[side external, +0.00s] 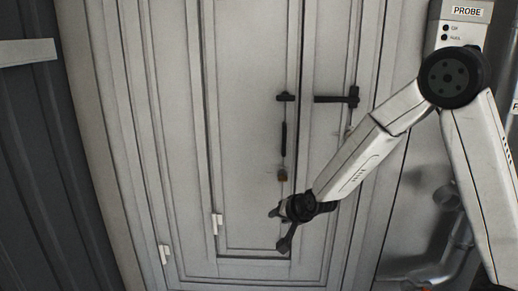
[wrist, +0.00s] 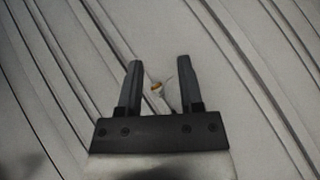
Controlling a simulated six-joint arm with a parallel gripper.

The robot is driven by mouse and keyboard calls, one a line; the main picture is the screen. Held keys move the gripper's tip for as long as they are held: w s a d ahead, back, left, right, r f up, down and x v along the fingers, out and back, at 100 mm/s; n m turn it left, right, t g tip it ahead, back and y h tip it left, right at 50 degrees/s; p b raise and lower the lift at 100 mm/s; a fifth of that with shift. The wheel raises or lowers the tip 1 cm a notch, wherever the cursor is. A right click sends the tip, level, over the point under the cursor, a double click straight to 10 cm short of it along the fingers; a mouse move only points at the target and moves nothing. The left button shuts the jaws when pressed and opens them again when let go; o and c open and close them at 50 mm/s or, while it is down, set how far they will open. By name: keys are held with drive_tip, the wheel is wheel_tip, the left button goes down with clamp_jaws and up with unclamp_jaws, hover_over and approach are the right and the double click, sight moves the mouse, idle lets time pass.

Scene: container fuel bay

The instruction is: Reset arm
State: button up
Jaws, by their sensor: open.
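My gripper (side external: 279,229) is in front of the lower part of a pale panelled door (side external: 245,150) in the side external view. In the wrist view my gripper (wrist: 160,78) shows two dark fingers standing apart, with nothing held between them. A small pale and orange-brown thing (wrist: 157,88) shows beyond the gap between the fingers; I cannot tell what it is. The door surface fills the background there as slanted ridges.
A dark handle (side external: 285,97) with a rod and a small brown piece (side external: 283,175) below it is on the door. A second dark latch (side external: 338,97) is to its right. White hinges (side external: 216,223) sit lower left. Pipes (side external: 455,245) run at the lower right.

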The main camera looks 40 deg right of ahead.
drive_tip(key=s+a+n+g+y, duration=0.1)
drive_tip(key=s+a+n+g, duration=0.2)
drive_tip(key=s, duration=1.5)
drive_tip(key=n+g, duration=0.3)
drive_tip(key=n, duration=0.4)
drive_tip(key=shift+s+f+g, duration=0.2)
drive_tip(key=shift+s+g, duration=0.1)
drive_tip(key=shift+s, duration=0.1)
